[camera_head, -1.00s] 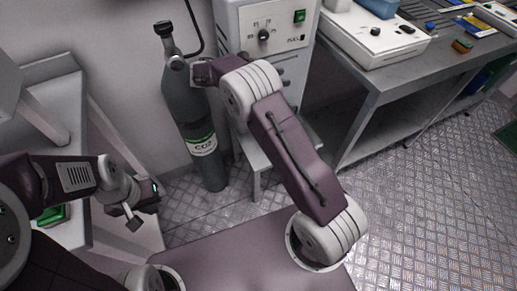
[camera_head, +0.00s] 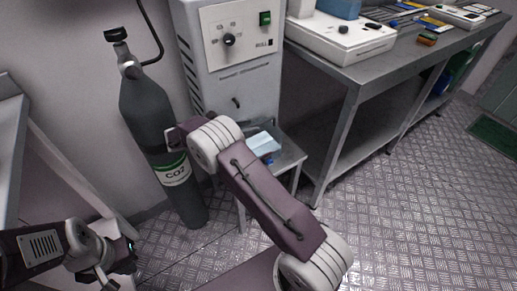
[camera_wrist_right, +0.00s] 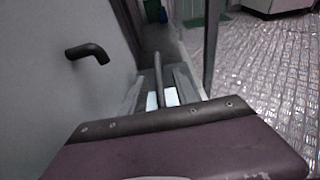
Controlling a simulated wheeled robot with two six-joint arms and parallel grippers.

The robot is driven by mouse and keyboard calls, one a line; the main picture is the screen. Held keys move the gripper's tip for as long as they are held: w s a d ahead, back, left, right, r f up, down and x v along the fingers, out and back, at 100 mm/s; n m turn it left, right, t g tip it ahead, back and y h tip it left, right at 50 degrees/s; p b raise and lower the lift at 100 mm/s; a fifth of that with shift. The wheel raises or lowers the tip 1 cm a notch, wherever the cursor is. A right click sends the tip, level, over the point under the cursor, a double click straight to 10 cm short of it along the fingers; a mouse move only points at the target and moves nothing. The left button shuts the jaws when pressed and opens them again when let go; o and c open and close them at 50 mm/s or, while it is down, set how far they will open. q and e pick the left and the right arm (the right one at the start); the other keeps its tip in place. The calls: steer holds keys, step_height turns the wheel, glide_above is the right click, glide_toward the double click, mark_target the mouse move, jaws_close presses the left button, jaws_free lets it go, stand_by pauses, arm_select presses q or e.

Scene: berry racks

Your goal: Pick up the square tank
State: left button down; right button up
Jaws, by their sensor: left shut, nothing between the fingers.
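No object is clearly identifiable as the square tank. A blue box-shaped container (camera_head: 338,8) stands on a white bench device, cut by the top edge of the head view. A small pale blue item (camera_head: 263,143) lies on a low grey stand and shows partly in the right wrist view (camera_wrist_right: 153,101). My left gripper (camera_head: 112,284) is at the lower left, shut and empty, far from both. My right gripper (camera_head: 178,136) is in front of the CO2 cylinder, left of the stand; its fingers are not clear in either view.
A grey CO2 cylinder (camera_head: 158,130) stands by the wall. A white cabinet (camera_head: 232,84) with a knob stands behind the stand (camera_head: 290,156). A metal bench (camera_head: 365,72) with instruments runs along the right. The patterned floor (camera_head: 410,210) in front is clear.

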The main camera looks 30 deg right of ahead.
mark_target(258, 124)
steer(key=b+x, duration=0.3)
steer(key=x, duration=0.1)
steer(key=shift+w+d+f, duration=0.1)
steer(key=shift+d+f, duration=0.05)
steer(key=shift+f, duration=0.1)
steer(key=shift+d, duration=0.3)
steer(key=shift+r, duration=0.2)
jaws_close()
stand_by(0.5)
